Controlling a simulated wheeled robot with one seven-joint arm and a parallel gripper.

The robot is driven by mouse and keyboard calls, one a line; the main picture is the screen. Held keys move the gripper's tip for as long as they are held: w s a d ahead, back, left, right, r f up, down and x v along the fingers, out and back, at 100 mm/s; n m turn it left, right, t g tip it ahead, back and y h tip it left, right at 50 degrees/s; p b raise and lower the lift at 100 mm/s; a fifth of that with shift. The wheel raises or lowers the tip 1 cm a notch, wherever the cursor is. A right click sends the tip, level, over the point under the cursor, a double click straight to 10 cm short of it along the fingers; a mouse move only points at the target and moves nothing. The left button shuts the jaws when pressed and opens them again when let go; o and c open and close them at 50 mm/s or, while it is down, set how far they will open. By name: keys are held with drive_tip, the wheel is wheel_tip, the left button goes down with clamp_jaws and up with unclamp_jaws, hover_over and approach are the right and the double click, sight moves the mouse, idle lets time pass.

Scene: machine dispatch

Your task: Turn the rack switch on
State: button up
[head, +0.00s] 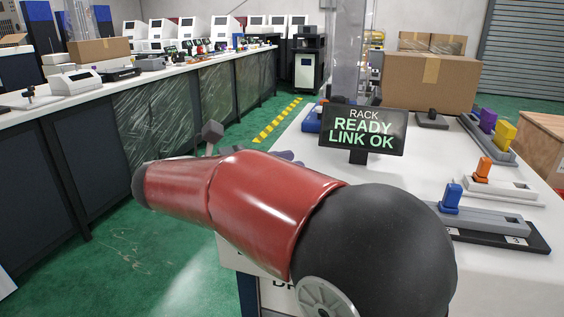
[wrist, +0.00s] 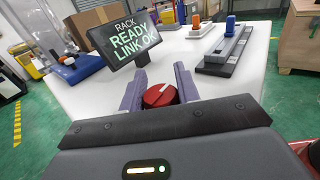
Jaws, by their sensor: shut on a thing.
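The rack switch is a red round knob (wrist: 159,97) with a white mark across its top, on the white table top in the wrist view. The base of the knob is hidden by the gripper body. The rack display (wrist: 126,36) stands just beyond and reads "RACK READY LINK OK"; it also shows in the head view (head: 362,130). In the head view my red and black arm hides the knob.
A blue-handled slide unit (wrist: 226,45) stands right of the gripper. An orange-handled unit (head: 483,172) and a cardboard box (head: 430,80) are further back. A long workbench (head: 150,74) runs along the left, with green floor between.

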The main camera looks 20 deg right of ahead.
idle(0.3)
drive_tip(key=o, duration=1)
drive_tip(key=shift+a, duration=0.15)
drive_tip(key=shift+a, duration=0.75)
drive_tip(key=shift+s+a, duration=0.1)
drive_tip(key=shift+a, duration=2.9)
